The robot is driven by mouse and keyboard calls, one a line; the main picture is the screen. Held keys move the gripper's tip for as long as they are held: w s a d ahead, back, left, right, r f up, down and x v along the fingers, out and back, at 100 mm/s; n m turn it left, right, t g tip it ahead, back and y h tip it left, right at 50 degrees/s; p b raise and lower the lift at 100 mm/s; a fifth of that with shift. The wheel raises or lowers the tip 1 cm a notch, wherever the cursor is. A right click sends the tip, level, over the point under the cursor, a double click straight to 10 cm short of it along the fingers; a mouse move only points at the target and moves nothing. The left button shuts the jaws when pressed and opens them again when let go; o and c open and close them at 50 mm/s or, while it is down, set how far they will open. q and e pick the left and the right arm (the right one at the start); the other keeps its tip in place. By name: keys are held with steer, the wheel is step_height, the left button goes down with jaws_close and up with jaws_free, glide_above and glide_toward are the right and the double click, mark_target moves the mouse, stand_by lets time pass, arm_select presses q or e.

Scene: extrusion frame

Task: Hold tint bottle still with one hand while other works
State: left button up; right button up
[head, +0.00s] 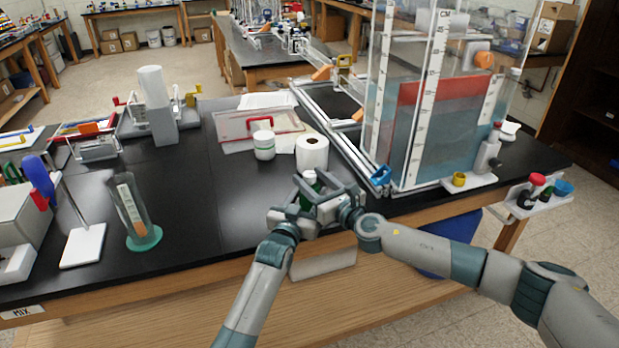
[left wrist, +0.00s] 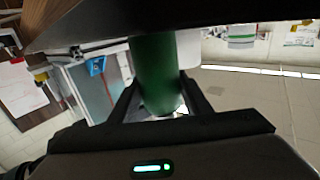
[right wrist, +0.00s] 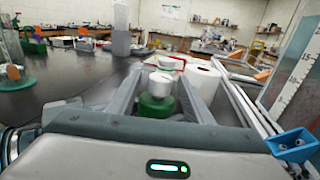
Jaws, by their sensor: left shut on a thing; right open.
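The tint bottle (head: 308,188) is a small green bottle near the front edge of the black table, partly hidden by both grippers. In the left wrist view the green bottle (left wrist: 155,75) stands between the fingers. My left gripper (head: 302,208) is shut on it. My right gripper (head: 322,188) is open, with its fingers on either side of the bottle's upper part. In the right wrist view the green bottle (right wrist: 157,103) has a pale cap (right wrist: 161,83) and lies between the open fingers. I cannot tell whether the right fingers touch it.
A white jar (head: 264,145) and a white paper roll (head: 312,153) stand just behind the grippers. A large water tank (head: 430,130) stands to the right, with a blue piece (head: 380,175) at its corner. A cylinder on a green base (head: 143,238) stands left. The table between is clear.

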steer(key=shift+w+a, duration=0.3)
steer(key=shift+w, duration=0.15)
steer(key=shift+c, duration=0.7)
steer(key=c, duration=0.9)
steer(key=shift+c, duration=0.2)
steer(key=shift+a+r+n+g+y, duration=0.25)
steer(key=shift+n+g+y, duration=0.2)
steer(key=shift+y, duration=0.35)
steer(key=shift+a+r+n+g+y, duration=0.25)
steer(key=shift+n+g+y, duration=0.5)
steer(key=shift+y, duration=0.05)
steer(key=shift+w+d+f+n+g+y, duration=0.1)
steer(key=shift+d+f+n+g+y, duration=0.2)
steer(key=shift+n+g+y, duration=0.4)
steer(key=shift+d+f+n+g+y, duration=0.2)
steer(key=shift+n+g+y, duration=0.65)
steer(key=shift+g, duration=0.65)
steer(key=shift+d+f+n+g+y, duration=0.15)
steer(key=shift+n+g+y, duration=0.4)
steer(key=shift+n+g, duration=0.8)
steer(key=shift+a+n+g+y, duration=0.1)
steer(key=shift+n+g+y, duration=0.25)
steer(key=shift+g, duration=0.7)
